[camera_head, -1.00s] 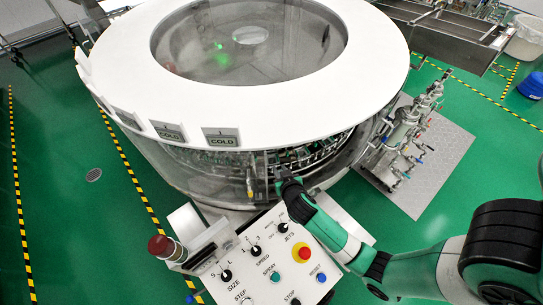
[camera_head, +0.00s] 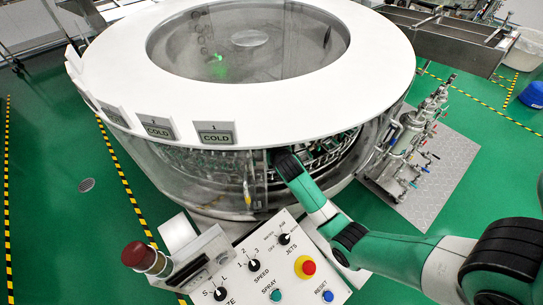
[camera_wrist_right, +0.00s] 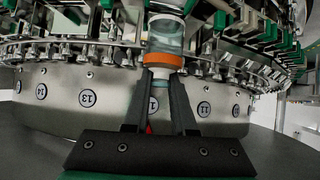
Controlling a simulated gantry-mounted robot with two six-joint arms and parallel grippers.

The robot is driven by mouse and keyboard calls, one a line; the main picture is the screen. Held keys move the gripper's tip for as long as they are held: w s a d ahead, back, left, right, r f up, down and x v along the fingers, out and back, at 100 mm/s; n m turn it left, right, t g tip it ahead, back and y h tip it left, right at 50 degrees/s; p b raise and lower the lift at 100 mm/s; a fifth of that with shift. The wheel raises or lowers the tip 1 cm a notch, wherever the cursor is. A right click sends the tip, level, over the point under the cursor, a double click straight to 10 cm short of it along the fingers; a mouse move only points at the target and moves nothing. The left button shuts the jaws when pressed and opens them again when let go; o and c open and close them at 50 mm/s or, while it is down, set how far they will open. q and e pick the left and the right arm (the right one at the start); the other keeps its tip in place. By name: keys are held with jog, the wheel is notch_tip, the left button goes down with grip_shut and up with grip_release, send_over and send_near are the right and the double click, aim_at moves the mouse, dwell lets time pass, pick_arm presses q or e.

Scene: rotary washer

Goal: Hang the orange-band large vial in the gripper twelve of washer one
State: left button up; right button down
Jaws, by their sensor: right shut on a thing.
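In the right wrist view, my right gripper (camera_wrist_right: 162,82) is shut on the orange-band large vial (camera_wrist_right: 166,36). The vial is clear and upright in the picture, its orange band (camera_wrist_right: 163,60) low, just above the fingertips. Its top reaches up among the washer's grippers; I cannot tell whether it touches one. The number plate behind the fingers (camera_wrist_right: 153,104) is partly covered, between plates 13 (camera_wrist_right: 88,98) and 11 (camera_wrist_right: 203,108). In the head view my right arm reaches into the front opening of washer one (camera_head: 388,72); its fingers and the vial are hidden there. My left gripper is not in view.
A ring of metal washer grippers (camera_wrist_right: 115,52) with green parts above surrounds the vial closely. In the head view, the control panel (camera_head: 262,262) with knobs and a red button stands below my arm. Metal pipework (camera_head: 410,140) stands right of the washer.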

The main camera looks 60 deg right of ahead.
notch_tip(320, 180, down, 3)
jog(key=shift+f+b, duration=0.15)
jog(key=shift+b, duration=0.5)
jog(key=shift+w+d+f, duration=0.1)
jog(key=shift+f, duration=0.2)
jog(key=shift+w+d+r, duration=0.1)
jog(key=shift+f, duration=0.2)
jog(key=c, duration=0.7)
grip_release()
jog(key=shift+f, duration=0.1)
jog(key=shift+c, duration=0.2)
